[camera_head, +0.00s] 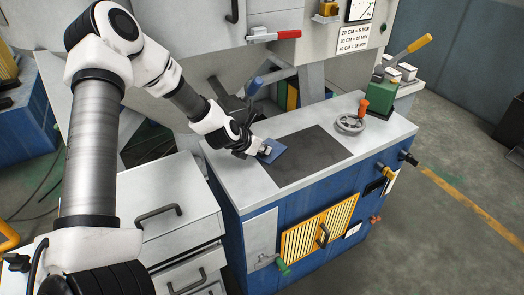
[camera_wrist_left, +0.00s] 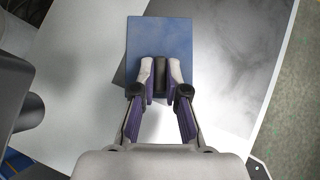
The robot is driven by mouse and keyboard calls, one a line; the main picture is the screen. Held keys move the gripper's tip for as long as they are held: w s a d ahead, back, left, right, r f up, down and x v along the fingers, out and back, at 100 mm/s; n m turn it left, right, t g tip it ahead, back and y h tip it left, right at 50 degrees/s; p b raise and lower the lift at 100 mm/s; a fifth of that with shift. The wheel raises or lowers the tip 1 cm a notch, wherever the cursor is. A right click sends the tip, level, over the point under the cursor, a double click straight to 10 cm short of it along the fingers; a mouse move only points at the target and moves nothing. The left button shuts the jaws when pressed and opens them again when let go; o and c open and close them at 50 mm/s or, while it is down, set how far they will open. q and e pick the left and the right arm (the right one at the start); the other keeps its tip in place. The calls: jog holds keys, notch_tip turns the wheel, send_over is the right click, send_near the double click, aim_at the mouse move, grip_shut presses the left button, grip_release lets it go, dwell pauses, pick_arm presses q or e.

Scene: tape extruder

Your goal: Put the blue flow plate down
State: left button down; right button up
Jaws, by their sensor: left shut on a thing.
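The blue flow plate (camera_head: 272,150) is a small flat blue square over the left edge of the dark mat on the bench top in the head view. My left gripper (camera_head: 263,149) is at its left side. In the left wrist view the plate (camera_wrist_left: 160,38) lies ahead of the fingers, and my left gripper (camera_wrist_left: 161,75) is shut on a dark grip piece (camera_wrist_left: 161,78) at the plate's near part. I cannot tell whether the plate touches the bench. My right gripper is not in view.
The dark mat (camera_head: 309,158) covers the middle of the grey bench top (camera_head: 228,178). A handwheel (camera_head: 350,123), an orange-handled lever (camera_head: 363,107) and a green box (camera_head: 380,97) stand to the right. A blue-handled lever (camera_head: 254,86) rises behind the gripper. Drawers (camera_head: 170,215) stand at front left.

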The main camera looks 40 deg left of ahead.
pick_arm(q)
jog(key=shift+s+a, duration=0.1)
jog(key=shift+f, duration=0.1)
jog(key=c, duration=1.2)
grip_release()
jog(key=shift+s+r, duration=0.1)
jog(key=shift+r, duration=0.3)
jog(key=p+v, duration=0.9)
jog(key=v, duration=0.2)
jog(key=shift+s, duration=0.25)
jog(key=shift+r, duration=0.1)
